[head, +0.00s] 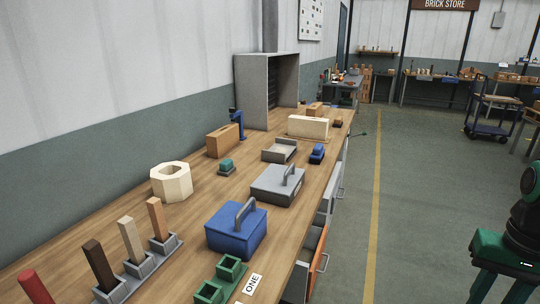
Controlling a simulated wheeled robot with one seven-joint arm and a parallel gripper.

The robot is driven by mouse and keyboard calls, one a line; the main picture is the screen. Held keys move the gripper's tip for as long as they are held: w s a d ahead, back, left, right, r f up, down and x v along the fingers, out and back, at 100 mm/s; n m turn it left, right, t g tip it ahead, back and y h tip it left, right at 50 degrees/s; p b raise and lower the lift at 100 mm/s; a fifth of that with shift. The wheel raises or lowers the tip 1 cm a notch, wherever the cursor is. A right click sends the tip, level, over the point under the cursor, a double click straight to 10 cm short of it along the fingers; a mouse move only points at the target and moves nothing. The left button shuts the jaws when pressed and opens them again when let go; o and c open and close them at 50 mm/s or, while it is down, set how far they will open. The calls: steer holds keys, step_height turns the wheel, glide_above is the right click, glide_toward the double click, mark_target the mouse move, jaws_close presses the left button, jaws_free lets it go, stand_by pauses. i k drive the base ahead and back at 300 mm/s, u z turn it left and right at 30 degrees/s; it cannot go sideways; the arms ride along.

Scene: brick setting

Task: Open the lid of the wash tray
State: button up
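Two closed boxes with handled lids stand on the wooden bench: a grey one (278,186) near the middle and a blue one (236,232) nearer to me. Each lid is shut, with a grey bar handle on top. No label shows which is the wash tray. My gripper (495,290), green and dark, is at the lower right, over the floor and well away from the bench. Its fingers are apart with nothing seen between them; their tips run near the bottom edge.
The bench (205,205) also holds a cream octagonal ring (171,183), a small open grey tray (279,152), upright coloured bars in grey holders and green sockets (222,282). A drawer (318,250) stands partly open at its front. The floor (400,200) between is clear.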

mark_target(277, 179)
steer(key=u, duration=0.15)
steer(key=i, duration=0.9)
steer(key=u, duration=0.15)
